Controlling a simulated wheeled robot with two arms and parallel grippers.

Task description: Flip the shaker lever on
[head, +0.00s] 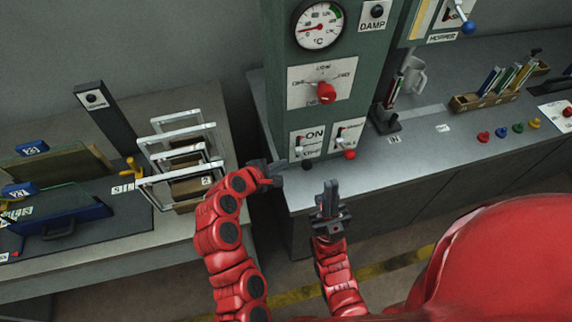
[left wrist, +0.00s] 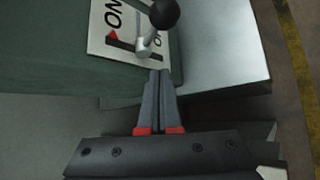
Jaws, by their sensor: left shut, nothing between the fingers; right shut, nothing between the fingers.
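A small lever with a black knob (head: 307,165) sits on a white plate marked ON, low on the green column's front. In the left wrist view the black knob (left wrist: 164,14) stands on a short metal stem above the ON plate (left wrist: 108,30). My left gripper (head: 279,172) is shut and empty, just left of this lever. In the left wrist view its fingertips (left wrist: 161,74) are close below the stem; I cannot tell if they touch. A red-knobbed lever (head: 349,154) is beside it on the right. I cannot read which lever is the shaker's. My right gripper (head: 329,194) is shut and empty.
The green column (head: 270,60) also carries a dial gauge (head: 319,26) and a red rotary knob (head: 326,93). A rack of metal frames (head: 178,145) stands left of my left arm. A wooden pen tray (head: 497,92) and coloured pieces lie on the right counter.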

